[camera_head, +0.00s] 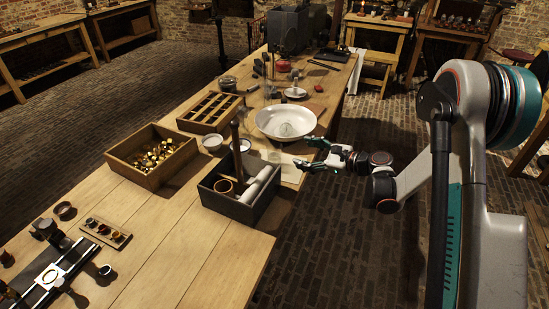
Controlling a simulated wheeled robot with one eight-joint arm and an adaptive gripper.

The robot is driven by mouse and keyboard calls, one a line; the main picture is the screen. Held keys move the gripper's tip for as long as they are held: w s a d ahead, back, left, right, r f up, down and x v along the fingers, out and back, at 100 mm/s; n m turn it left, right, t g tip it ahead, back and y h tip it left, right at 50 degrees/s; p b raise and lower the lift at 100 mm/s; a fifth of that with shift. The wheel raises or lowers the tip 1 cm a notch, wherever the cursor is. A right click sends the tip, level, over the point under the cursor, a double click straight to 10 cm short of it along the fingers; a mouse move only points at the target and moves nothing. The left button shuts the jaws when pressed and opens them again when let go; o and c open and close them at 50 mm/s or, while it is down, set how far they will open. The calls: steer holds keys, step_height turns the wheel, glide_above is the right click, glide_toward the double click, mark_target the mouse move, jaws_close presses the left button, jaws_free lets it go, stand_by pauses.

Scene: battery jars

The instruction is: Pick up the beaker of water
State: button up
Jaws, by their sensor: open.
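A small clear glass vessel (274,157), which looks like the beaker, stands on the table by a pale sheet near the right edge. It is too small and faint to tell its water level. My gripper (304,153) is open and empty, its fingers pointing left. In the picture its tips are a short way right of the glass, with a visible gap; their exact height above the table is hard to tell.
A wide white bowl (261,123) with something clear in it stands just behind. A dark box (234,205) with a pestle-like rod and rolls stands in front. A wooden box of brass pieces (130,162) and a divided tray (190,125) lie left. The table's front middle is clear.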

mark_target(280, 160)
step_height(280, 160, down, 8)
steer(key=m+t+y, duration=0.1)
steer(key=m+y, duration=0.2)
steer(key=m, duration=0.1)
steer(key=b+x, duration=0.1)
steer(key=x, duration=0.6)
steer(key=shift+w+b, duration=0.15)
steer(key=shift+b, duration=0.2)
steer(key=shift+b+x, duration=1.25)
steer(key=shift+x, duration=1.5)
steer(key=shift+w+a+r, duration=0.1)
steer(key=shift+w+a, duration=0.1)
steer(key=c, duration=1.3)
